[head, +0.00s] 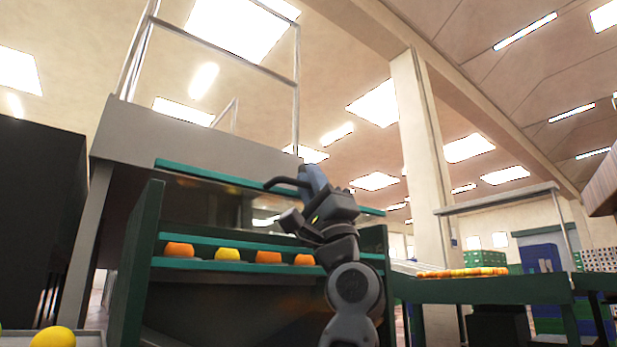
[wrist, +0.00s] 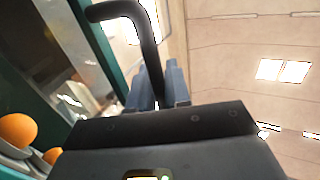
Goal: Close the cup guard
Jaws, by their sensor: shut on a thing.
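The cup guard (head: 215,171) is a see-through panel with a teal edge on the dark green sorting machine. It appears to sit above the row of fruit; how far open it is, I cannot tell. Its teal edge (wrist: 97,40) runs down the left of the wrist view. A black bent handle (head: 284,184) sticks out from the guard, and it shows large in the wrist view (wrist: 143,30). My gripper (head: 314,180) is shut on this handle, with its blue-grey fingers (wrist: 158,88) on either side of the bar. The handle's lower end is hidden between the fingers.
Orange fruit (head: 180,249) and a yellow one (head: 228,254) sit in a row below the guard. A green table with fruit (head: 463,272) stands at the right. A dark cabinet (head: 40,220) stands at the left. A grey platform with rails (head: 185,137) is above.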

